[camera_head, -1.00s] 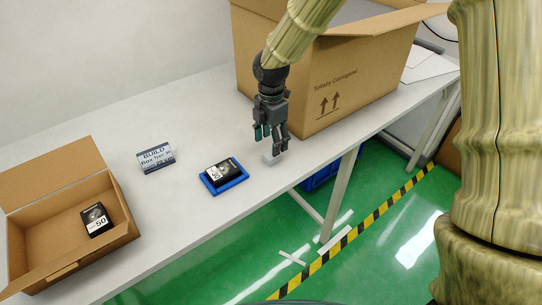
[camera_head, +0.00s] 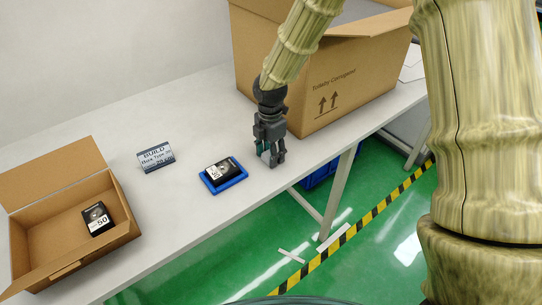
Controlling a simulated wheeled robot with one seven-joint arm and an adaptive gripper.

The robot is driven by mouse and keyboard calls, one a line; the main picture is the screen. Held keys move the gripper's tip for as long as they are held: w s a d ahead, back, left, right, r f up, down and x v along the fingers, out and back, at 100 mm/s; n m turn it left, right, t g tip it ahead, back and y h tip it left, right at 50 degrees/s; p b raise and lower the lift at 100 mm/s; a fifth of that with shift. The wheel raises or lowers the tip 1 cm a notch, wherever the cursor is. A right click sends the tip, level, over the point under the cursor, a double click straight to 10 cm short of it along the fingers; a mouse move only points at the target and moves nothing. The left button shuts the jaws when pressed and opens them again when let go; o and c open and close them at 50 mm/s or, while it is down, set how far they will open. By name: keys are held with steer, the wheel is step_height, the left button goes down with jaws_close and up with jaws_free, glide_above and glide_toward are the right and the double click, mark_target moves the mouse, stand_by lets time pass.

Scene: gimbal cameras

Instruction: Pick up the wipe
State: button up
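My gripper (camera_head: 271,160) points down at the tabletop, near the front edge of the white table and in front of the large cardboard box. Its fingertips are at the spot where a small light grey block, likely the wipe, showed earlier. The fingers now hide nearly all of that block. I cannot tell whether they are closed on it or only around it.
A blue tray (camera_head: 242,175) holding a black drive (camera_head: 222,170) lies left of my gripper. An open carton (camera_head: 60,272) with a black drive (camera_head: 97,219) is at the far left. The large box (camera_head: 345,85) stands close behind right.

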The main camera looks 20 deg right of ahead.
steer(key=c, duration=0.3)
steer(key=shift+c, duration=0.2)
steer(key=shift+r, duration=0.15)
steer(key=shift+r, duration=0.6)
step_height(320, 180, up, 2)
steer(key=shift+a+r+b, duration=0.1)
steer(key=shift+b, duration=0.3)
steer(key=s+a, duration=0.3)
steer(key=s, duration=0.1)
steer(key=s+a+r+b, duration=0.1)
steer(key=s+a, duration=0.2)
steer(key=s, duration=0.1)
steer(key=s+a+b, duration=0.1)
steer(key=s+a, duration=0.3)
steer(key=shift+s+a+r, duration=0.1)
steer(key=shift+r, duration=0.05)
